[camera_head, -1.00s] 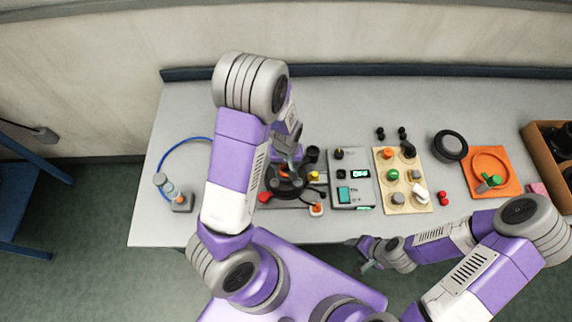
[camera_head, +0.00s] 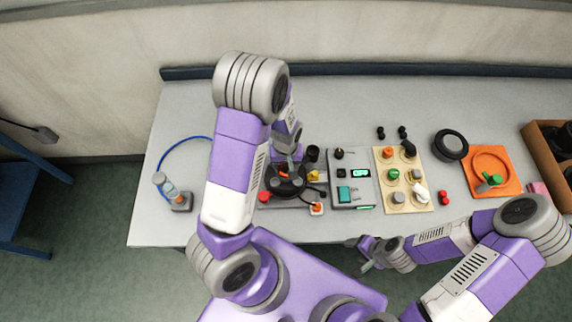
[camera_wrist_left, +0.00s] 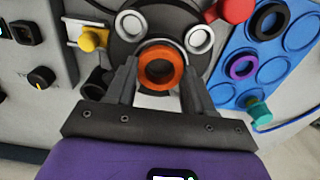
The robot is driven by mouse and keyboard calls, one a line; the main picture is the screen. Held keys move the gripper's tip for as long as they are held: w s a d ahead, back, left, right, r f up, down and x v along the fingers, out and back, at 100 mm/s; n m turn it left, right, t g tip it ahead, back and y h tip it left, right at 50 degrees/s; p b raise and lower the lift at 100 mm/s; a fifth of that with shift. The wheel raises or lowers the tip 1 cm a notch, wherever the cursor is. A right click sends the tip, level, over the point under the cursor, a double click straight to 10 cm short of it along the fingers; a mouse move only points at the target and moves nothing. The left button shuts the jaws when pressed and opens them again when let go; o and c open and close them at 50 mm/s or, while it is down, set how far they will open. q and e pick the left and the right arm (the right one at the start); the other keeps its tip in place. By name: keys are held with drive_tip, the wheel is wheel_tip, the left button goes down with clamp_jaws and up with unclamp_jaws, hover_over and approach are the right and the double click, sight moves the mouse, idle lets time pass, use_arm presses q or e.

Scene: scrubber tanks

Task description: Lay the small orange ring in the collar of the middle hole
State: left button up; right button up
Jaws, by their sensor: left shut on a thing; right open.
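My left gripper (camera_wrist_left: 160,78) is shut on the small orange ring (camera_wrist_left: 160,80). In the left wrist view the ring lies flat between the fingertips, over the middle hole of a black round plate (camera_wrist_left: 172,16). Part of a pale collar (camera_wrist_left: 152,42) shows around the ring; the rest is hidden, and I cannot tell whether the ring touches it. Two other pale-rimmed holes (camera_wrist_left: 130,25) (camera_wrist_left: 200,38) sit to either side. In the head view the left gripper (camera_head: 289,168) is above the black plate (camera_head: 285,188). My right gripper (camera_head: 366,258) is open and empty off the table's front edge.
A yellow valve handle (camera_wrist_left: 92,40) and a red knob (camera_wrist_left: 237,10) flank the plate. A blue tray (camera_wrist_left: 222,95) holds a black ring (camera_wrist_left: 268,20) and a purple ring (camera_wrist_left: 242,67). A grey meter box (camera_head: 352,196) and a peg board (camera_head: 404,202) stand to the right.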

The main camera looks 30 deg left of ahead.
use_arm(q)
drive_tip(key=shift+f, duration=0.1)
drive_tip(key=o, duration=1.6)
wheel_tip(320, 180, up, 7)
drive_tip(key=p, duration=0.6)
